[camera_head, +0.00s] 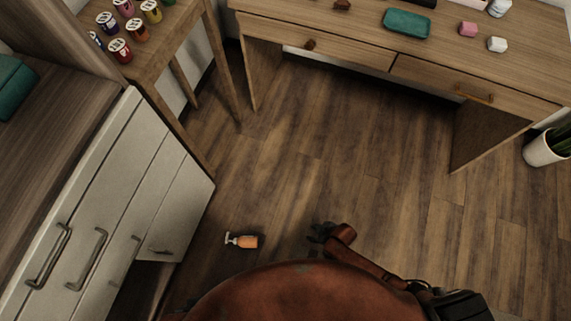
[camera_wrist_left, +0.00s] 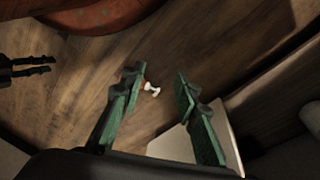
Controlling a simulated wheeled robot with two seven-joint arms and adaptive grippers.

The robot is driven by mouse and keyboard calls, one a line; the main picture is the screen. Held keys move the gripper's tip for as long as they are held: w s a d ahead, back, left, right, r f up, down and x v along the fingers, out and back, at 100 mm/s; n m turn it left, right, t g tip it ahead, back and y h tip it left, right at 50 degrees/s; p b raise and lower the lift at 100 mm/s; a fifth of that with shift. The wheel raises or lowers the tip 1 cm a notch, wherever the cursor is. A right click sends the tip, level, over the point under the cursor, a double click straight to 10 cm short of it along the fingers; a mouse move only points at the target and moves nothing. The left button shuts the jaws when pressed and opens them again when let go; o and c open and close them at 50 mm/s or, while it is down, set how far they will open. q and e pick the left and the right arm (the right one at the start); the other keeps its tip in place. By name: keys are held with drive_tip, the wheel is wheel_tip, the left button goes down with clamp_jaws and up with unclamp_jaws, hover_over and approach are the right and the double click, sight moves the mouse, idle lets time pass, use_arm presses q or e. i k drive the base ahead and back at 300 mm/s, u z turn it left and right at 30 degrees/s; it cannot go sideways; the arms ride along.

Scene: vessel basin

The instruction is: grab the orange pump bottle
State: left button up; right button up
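The orange pump bottle (camera_head: 248,242) is on the wooden floor in the head view and appears to lie on its side, its white pump pointing left. In the left wrist view its white pump (camera_wrist_left: 153,91) shows between my left gripper's fingertips, with the orange body partly hidden by one finger. My left gripper (camera_wrist_left: 160,82) has green fingers spread wide, and the bottle is beyond them, not held. The left gripper does not show in the head view. My right gripper (camera_head: 320,232) is to the right of the bottle; in the left wrist view its two dark fingers (camera_wrist_left: 46,65) are apart and empty.
White drawers (camera_head: 120,200) with handles stand left of the bottle, close to it. A wooden shelf (camera_head: 160,45) with several small cups is at the upper left. A wooden desk (camera_head: 350,30) stands at the back. The middle floor is clear.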

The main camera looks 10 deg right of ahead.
sight(244, 241)
drive_tip(key=z, duration=0.6)
drive_tip(key=k, duration=0.55)
drive_tip(key=u, duration=1.35)
drive_tip(key=i, duration=0.5)
drive_tip(key=z, duration=0.05)
